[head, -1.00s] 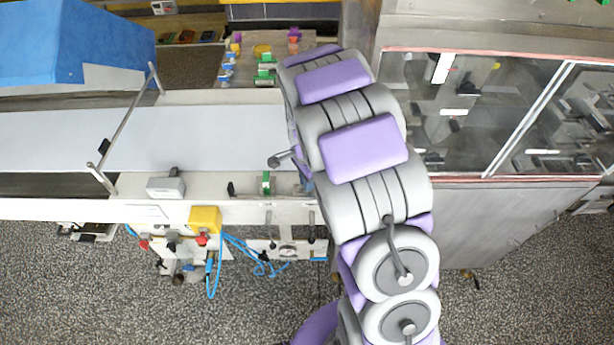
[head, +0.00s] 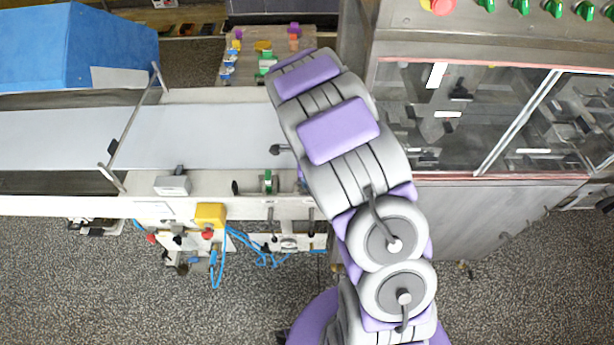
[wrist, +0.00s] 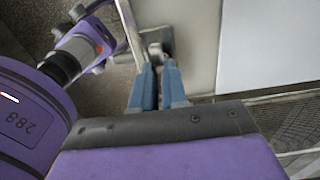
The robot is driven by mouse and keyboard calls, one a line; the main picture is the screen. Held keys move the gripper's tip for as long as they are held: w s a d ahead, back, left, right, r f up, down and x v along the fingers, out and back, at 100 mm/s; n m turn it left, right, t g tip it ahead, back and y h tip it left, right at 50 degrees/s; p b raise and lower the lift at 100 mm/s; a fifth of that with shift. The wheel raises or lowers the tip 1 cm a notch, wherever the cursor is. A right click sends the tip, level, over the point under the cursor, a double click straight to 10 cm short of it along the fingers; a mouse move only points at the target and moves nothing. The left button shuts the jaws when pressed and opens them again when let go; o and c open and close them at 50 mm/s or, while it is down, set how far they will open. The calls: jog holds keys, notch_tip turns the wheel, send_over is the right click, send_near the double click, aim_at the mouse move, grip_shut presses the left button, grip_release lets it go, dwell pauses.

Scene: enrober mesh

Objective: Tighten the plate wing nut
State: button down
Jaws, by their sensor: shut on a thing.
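In the wrist view, the two blue fingers of my gripper (wrist: 158,82) are close together and shut on a small grey metal part, which I take to be the plate wing nut (wrist: 156,48). Its outline is partly hidden by the fingertips, so I cannot tell its turn angle or how tightly it sits. It lies beside the edge of a pale grey plate (wrist: 196,45). In the head view my arm covers the gripper and the wing nut.
A white conveyor belt (head: 200,138) runs left of my arm. A yellow box (head: 210,216) with blue hoses is at its near side. A clear-windowed machine (head: 470,115) stands at right. A board of small coloured parts (head: 240,70) lies behind the belt.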

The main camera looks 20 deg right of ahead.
jog(key=shift+w+r, duration=0.1)
jog(key=shift+w, duration=0.05)
jog(key=c, duration=1.2)
grip_release()
jog(key=shift+a, duration=0.1)
jog(key=shift+o, duration=0.2)
notch_tip(320, 180, up, 17)
jog(key=p, duration=0.1)
jog(key=shift+r, duration=0.1)
jog(key=s+a+n+g+b, duration=0.1)
jog(key=s+a+n+b, duration=0.1)
jog(key=s+n, duration=0.9)
jog(key=s+a+n+b, duration=0.3)
jog(key=s+n, duration=0.8)
jog(key=s, duration=1.1)
jog(key=shift+s+r+g+b, duration=0.15)
jog(key=shift+r+g+b, duration=0.3)
jog(key=shift+b, duration=0.4)
